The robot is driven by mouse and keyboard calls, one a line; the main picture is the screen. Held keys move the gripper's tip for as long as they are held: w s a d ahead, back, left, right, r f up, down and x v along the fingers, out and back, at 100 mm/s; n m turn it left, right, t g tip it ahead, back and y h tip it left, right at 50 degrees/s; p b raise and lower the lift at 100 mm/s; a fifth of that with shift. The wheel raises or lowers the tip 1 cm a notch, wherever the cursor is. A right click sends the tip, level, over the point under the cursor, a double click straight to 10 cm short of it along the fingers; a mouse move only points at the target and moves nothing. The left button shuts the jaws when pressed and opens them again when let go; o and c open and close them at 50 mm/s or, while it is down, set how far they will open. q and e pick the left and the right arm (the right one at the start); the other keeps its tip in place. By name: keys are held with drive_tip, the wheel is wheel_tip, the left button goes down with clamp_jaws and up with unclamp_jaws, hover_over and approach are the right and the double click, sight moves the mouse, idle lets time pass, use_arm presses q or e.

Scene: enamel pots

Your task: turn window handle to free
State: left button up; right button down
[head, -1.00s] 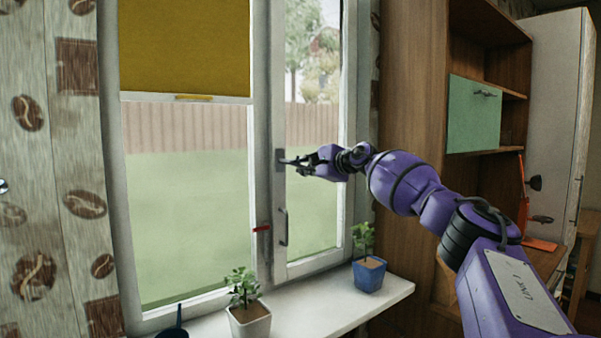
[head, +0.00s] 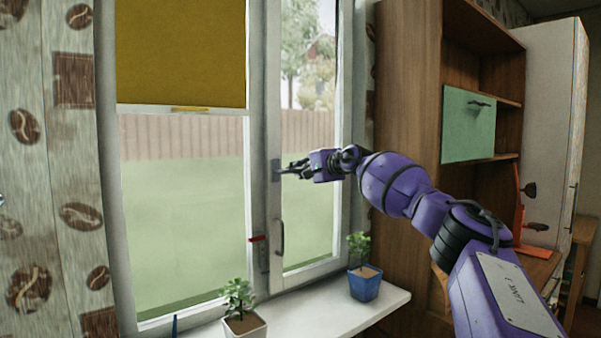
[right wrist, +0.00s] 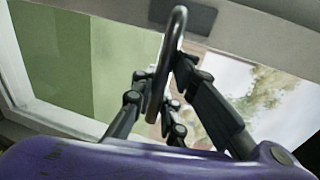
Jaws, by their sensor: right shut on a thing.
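My right gripper (head: 289,170) is at the upper part of the window's middle frame, shut on a window handle. In the right wrist view this handle (right wrist: 165,60) is a grey metal bar with a bent end at a dark plate, and the fingers (right wrist: 160,92) close around it from both sides. In the head view the handle's plate (head: 276,169) shows at the fingertips; the bar is mostly hidden by the fingers and seems to point sideways to the right. A second, lower handle (head: 280,238) hangs straight down on the same sash. My left gripper is out of view.
A white sill (head: 325,308) holds a plant in a white pot (head: 245,325) and one in a blue pot (head: 365,284). A yellow blind (head: 180,55) covers the upper left pane. A wooden cabinet (head: 405,110) stands to the right. A red piece (head: 257,239) sits beside the lower handle.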

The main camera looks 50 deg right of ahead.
drive_tip(key=shift+r, duration=0.2)
drive_tip(key=c, duration=1.8)
unclamp_jaws()
drive_tip(key=shift+s, duration=0.15)
drive_tip(key=shift+o, duration=0.2)
drive_tip(key=shift+f, duration=0.1)
